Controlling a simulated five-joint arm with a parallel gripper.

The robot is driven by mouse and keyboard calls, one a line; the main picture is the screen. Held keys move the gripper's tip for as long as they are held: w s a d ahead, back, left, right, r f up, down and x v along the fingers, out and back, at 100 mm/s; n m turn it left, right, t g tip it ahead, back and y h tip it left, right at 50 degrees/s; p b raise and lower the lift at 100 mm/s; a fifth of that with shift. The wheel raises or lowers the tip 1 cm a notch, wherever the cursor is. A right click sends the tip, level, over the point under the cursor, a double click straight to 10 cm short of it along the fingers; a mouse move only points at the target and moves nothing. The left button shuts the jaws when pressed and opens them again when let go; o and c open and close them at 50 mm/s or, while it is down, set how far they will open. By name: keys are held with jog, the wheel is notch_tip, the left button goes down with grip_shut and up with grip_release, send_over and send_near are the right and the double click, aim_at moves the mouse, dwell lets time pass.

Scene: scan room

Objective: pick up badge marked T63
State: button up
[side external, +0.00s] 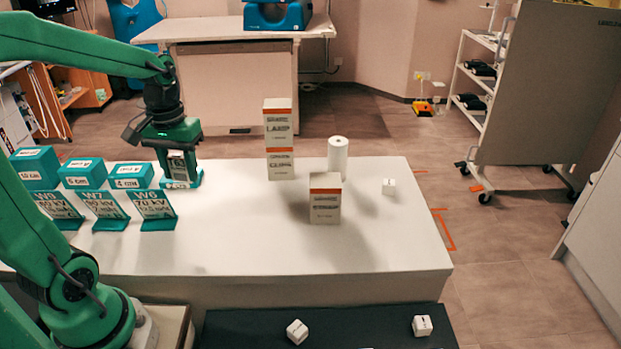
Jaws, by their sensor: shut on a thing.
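No marking T63 can be read anywhere in the side external view, so I cannot tell which thing is the badge. My green gripper (181,168) points down over the right end of the row of teal blocks on the white table (400,240). It is shut on a small greyish thing (178,160), whose face is too small and shaded to read. The thing is just above or touching the low teal block (182,181); I cannot tell which. The jaws partly hide it.
Teal blocks (83,175) and teal plates marked W6 (154,208) and W7 (103,209) stand at left. Stacked cartons (279,140), a single carton (325,200), a white roll (338,156) and a small white cube (388,187) stand right. The table's front right is clear.

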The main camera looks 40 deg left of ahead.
jog(key=shift+d+r, duration=0.25)
jog(key=shift+d, duration=0.15)
jog(key=shift+w, duration=0.1)
dwell(0.3)
